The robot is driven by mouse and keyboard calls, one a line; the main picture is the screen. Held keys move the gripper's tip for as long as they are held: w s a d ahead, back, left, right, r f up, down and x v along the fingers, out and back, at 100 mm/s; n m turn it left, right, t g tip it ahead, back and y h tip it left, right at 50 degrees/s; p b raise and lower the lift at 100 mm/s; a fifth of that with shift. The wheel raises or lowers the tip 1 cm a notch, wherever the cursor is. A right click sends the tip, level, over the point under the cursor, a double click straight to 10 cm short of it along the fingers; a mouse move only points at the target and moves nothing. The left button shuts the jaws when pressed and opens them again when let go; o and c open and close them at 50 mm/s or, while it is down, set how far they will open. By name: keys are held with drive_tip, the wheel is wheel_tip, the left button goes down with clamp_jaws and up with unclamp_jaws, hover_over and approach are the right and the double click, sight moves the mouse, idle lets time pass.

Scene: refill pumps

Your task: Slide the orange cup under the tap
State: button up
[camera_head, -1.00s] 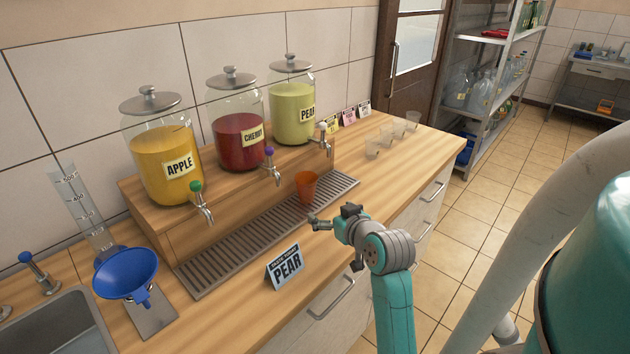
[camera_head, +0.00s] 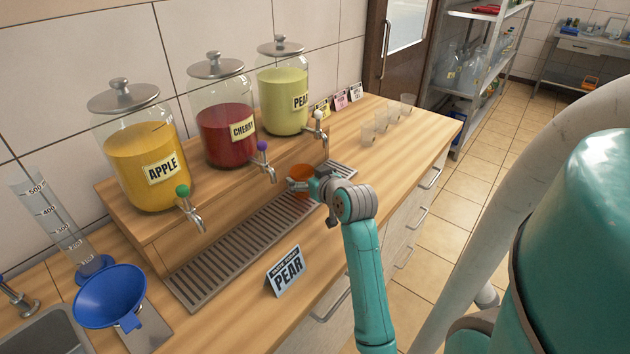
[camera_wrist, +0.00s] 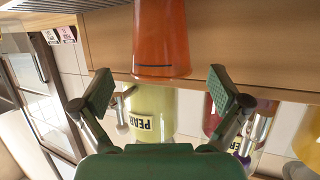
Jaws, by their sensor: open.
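The orange cup (camera_head: 301,174) stands upright on the drip tray (camera_head: 232,247), between the cherry and pear taps. In the wrist view the cup (camera_wrist: 161,40) appears upside down, ahead of and between the open fingers. My gripper (camera_head: 305,184) is open at the cup's front side, and it partly hides the cup in the head view. The fingers (camera_wrist: 168,94) show clear space on both sides of the cup. The pear tap (camera_head: 320,130) with a white knob is to the cup's right and behind. The cherry tap (camera_head: 266,165) with a purple knob is to its left. A card (camera_head: 286,271) reads PEAR.
Apple (camera_head: 145,160), cherry (camera_head: 228,130) and pear (camera_head: 284,95) jars stand on a wooden step. Several clear cups (camera_head: 380,126) stand at the right. A blue funnel (camera_head: 110,296) and a sink (camera_head: 45,335) are at the left. The front counter is mostly clear.

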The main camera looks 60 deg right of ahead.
sight(299, 171)
drive_tip(key=shift+x, duration=1.8)
drive_tip(key=shift+a, duration=0.1)
drive_tip(key=c, duration=1.2)
drive_tip(key=shift+o, duration=0.2)
drive_tip(key=shift+s+d+f, duration=0.1)
drive_tip(key=shift+s+d, duration=0.35)
drive_tip(key=shift+d, duration=1.1)
drive_tip(key=shift+s+d+r, duration=0.1)
drive_tip(key=shift+s+d, duration=0.4)
drive_tip(key=shift+d, duration=1)
drive_tip(key=shift+s+d+f, duration=0.1)
drive_tip(key=shift+s+d, duration=0.35)
drive_tip(key=shift+d, duration=1.1)
drive_tip(key=o, duration=1.2)
drive_tip(key=shift+c, duration=0.2)
